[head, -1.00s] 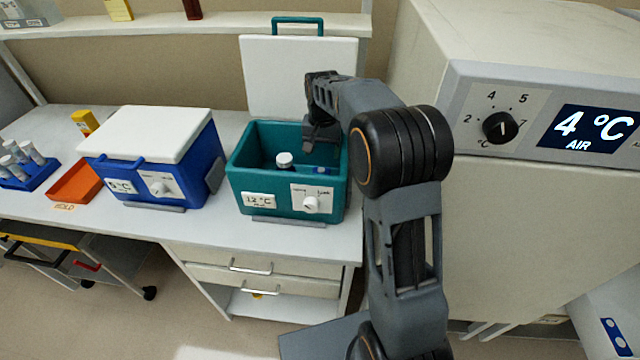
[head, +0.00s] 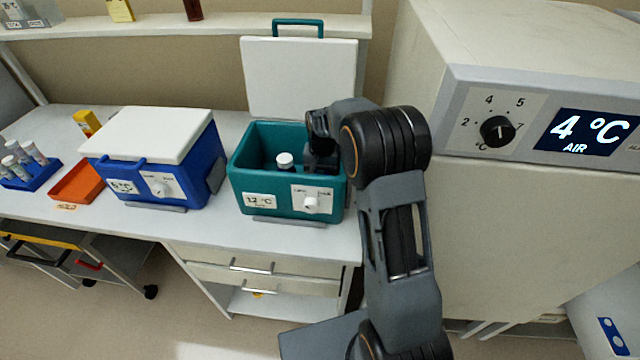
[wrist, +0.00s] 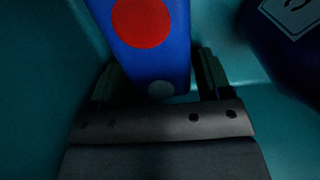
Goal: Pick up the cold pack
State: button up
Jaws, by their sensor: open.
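The cold pack (wrist: 145,40), a blue block with a red disc and a small pale spot, shows in the wrist view against teal walls. My gripper (wrist: 157,78) is open, with one finger on each side of the pack's near end. I cannot tell whether the fingers touch it. In the head view, my gripper (head: 321,160) is down inside the open teal cooler box (head: 265,203), at its right side. There the arm and gripper hide the cold pack.
A white-capped bottle (head: 285,161) stands left of my gripper in the teal box. A dark object with a white label (wrist: 295,15) is at the wrist view's upper right. The raised white lid (head: 298,80) stands behind. A closed blue cooler (head: 150,160) is left; a large cabinet (head: 520,220) is right.

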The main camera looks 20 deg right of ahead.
jog(key=shift+c, duration=0.2)
jog(key=c, duration=0.8)
jog(key=shift+o, duration=0.2)
jog(key=shift+r, duration=0.1)
